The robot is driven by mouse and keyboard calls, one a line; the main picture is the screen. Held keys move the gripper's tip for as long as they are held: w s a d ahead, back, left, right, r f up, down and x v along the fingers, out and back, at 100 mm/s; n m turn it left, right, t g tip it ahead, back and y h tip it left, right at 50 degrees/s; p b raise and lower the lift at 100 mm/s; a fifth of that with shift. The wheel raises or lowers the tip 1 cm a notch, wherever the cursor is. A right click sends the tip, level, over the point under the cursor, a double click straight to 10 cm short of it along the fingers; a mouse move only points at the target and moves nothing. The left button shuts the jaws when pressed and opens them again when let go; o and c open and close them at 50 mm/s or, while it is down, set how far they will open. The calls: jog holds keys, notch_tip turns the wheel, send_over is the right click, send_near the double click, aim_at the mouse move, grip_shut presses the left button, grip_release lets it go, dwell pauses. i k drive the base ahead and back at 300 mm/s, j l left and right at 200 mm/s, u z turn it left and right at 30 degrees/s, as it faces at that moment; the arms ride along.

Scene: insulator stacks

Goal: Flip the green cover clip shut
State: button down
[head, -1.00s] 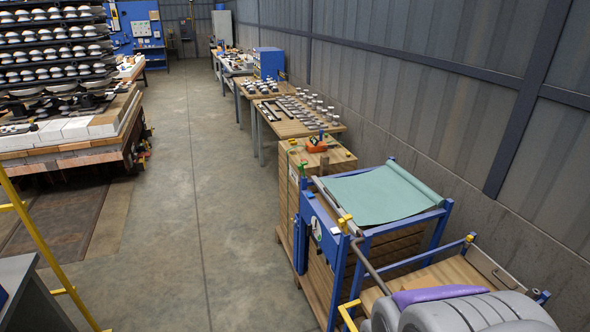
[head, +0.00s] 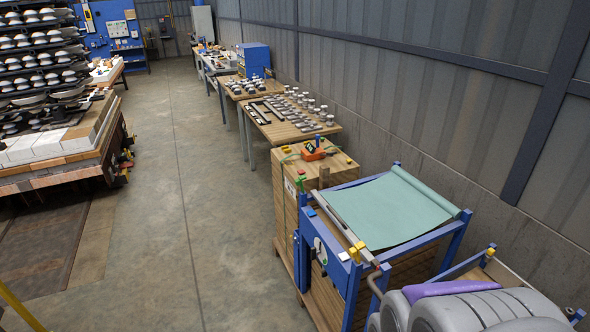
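A green sheet cover (head: 388,207) lies flat over the top of a blue-framed cart (head: 457,235) at the right, with a rolled far-right edge. A metal bar (head: 340,222) runs along the cover's left edge. A yellow clip-like piece (head: 356,251) sits near the bar's front end. A small green piece (head: 301,184) stands at the cart's back left corner. I cannot tell which of these small pieces is the cover clip, nor whether it is open or shut. My gripper is not in view.
A wooden crate (head: 290,208) with an orange tool (head: 313,150) on top stands behind the cart. Grey ribbed pieces with a purple cloth (head: 446,289) fill the bottom right. A long bench (head: 290,130) lines the wall. Left of the cart, the concrete floor (head: 205,230) is clear.

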aim_at(299, 182)
jog(key=i+j+z, duration=0.25)
jog(key=i+j, duration=0.5)
jog(key=i+j+z, duration=0.25)
jog(key=i+j, duration=0.55)
jog(key=j, duration=0.15)
